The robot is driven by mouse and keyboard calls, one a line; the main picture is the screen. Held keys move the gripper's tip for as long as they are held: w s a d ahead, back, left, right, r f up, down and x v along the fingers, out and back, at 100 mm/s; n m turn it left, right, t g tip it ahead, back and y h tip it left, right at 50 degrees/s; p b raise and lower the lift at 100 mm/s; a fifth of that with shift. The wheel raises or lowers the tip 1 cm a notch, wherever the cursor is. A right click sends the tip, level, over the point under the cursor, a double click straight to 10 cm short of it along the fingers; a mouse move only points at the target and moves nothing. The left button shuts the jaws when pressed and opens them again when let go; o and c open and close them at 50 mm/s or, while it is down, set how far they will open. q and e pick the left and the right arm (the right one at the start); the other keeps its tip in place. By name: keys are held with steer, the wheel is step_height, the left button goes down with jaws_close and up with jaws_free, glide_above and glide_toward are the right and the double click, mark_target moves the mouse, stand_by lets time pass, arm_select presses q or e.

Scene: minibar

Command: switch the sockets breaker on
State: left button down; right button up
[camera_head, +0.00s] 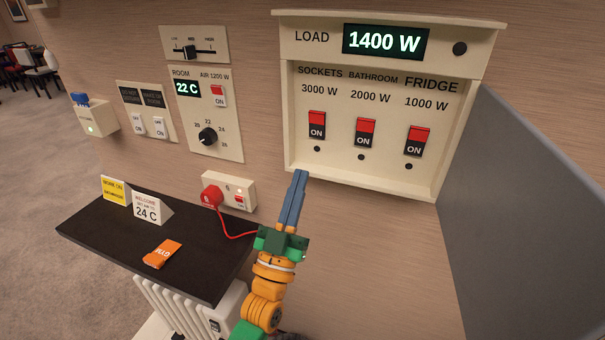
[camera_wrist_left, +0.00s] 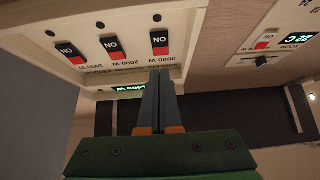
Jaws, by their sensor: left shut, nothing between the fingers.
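The breaker box (camera_head: 282,100) is open on the wall. Its sockets breaker (camera_head: 317,125), under the "SOCKETS 3000 W" label, is the leftmost of three; its upper part is red and its lower part reads "ON". It also shows upside down in the left wrist view (camera_wrist_left: 160,42). The bathroom breaker (camera_head: 365,132) and fridge breaker (camera_head: 417,141) look the same. The load display (camera_head: 385,41) reads 1400 W. My left gripper (camera_head: 300,174) is shut and empty, its tips below the sockets breaker in the head view, apart from it. My right gripper is not in view.
The box's grey door (camera_head: 530,200) stands open at right. Left of the box are a thermostat panel (camera_head: 209,120) and a red plug (camera_head: 211,196) in a wall socket. A black shelf (camera_head: 200,270) holds small signs and an orange packet (camera_head: 162,253) below.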

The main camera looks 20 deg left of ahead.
arm_select(q)
steer(key=shift+s+a+f+b, duration=0.1)
steer(key=shift+s+f+b, duration=0.3)
steer(key=shift+f, duration=0.5)
steer(key=shift+s+f+b, duration=0.3)
steer(key=shift+s+f, duration=0.1)
steer(key=shift+f, duration=0.45)
steer(key=shift+s+a+f+b, duration=0.1)
steer(key=shift+s+f+b, duration=0.3)
steer(key=shift+f, duration=0.5)
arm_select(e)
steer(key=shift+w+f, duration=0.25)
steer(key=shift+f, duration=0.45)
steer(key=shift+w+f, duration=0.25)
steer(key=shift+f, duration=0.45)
